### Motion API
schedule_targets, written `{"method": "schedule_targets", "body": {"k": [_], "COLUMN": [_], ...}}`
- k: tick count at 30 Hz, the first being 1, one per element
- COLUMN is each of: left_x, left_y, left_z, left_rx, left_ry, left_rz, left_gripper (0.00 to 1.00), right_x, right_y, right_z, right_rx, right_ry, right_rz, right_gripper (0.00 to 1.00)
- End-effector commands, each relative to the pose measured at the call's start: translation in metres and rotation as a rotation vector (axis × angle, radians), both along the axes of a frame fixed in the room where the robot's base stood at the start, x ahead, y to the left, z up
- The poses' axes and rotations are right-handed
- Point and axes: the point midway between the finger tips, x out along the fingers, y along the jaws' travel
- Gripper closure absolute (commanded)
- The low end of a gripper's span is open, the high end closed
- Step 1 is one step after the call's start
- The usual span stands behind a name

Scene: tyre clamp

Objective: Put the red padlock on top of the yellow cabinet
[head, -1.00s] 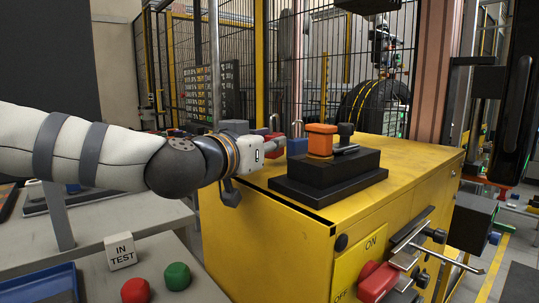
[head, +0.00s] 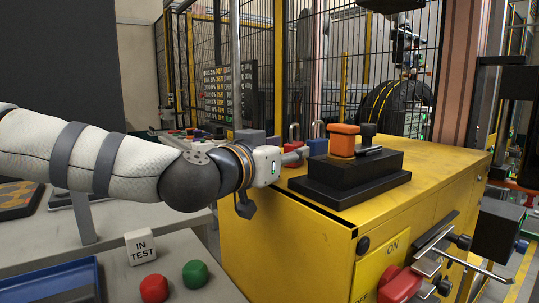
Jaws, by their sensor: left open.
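The yellow cabinet (head: 432,176) fills the middle and right. The red padlock (head: 291,146) shows partly behind my left gripper (head: 297,156), near the cabinet's far left edge. Its grey shackle stands up above the fingers. I cannot tell whether it rests on the cabinet top or on something behind it. My left gripper is open, its fingers pointing right at the padlock's height. The fingers hide part of the padlock, and I cannot see whether they touch it. My right gripper is not in view.
A blue padlock (head: 317,146) stands just right of the red one. A black stepped block (head: 350,178) with an orange part (head: 343,141) sits on the cabinet. The cabinet top is bare to its right. A grey table with red (head: 154,289) and green (head: 195,273) buttons is at lower left.

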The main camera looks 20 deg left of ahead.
Motion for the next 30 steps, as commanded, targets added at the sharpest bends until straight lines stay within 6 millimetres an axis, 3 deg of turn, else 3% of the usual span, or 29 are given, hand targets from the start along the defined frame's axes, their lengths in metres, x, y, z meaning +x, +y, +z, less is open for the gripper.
{"method": "schedule_targets", "body": {"k": [6,12,30], "left_x": [-0.059,-0.095,-0.102], "left_y": [0.016,0.027,0.028], "left_z": [0.013,0.012,0.007], "left_rx": [-0.002,-0.004,-0.002], "left_ry": [-0.012,-0.009,-0.003], "left_rz": [-0.001,0.001,0.0], "left_gripper": [0.59,0.59,0.59], "right_x": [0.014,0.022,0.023], "right_y": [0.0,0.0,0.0], "right_z": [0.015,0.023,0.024], "right_rx": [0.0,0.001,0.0], "right_ry": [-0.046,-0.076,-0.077], "right_rz": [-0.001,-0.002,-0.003], "right_gripper": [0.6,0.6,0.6]}}
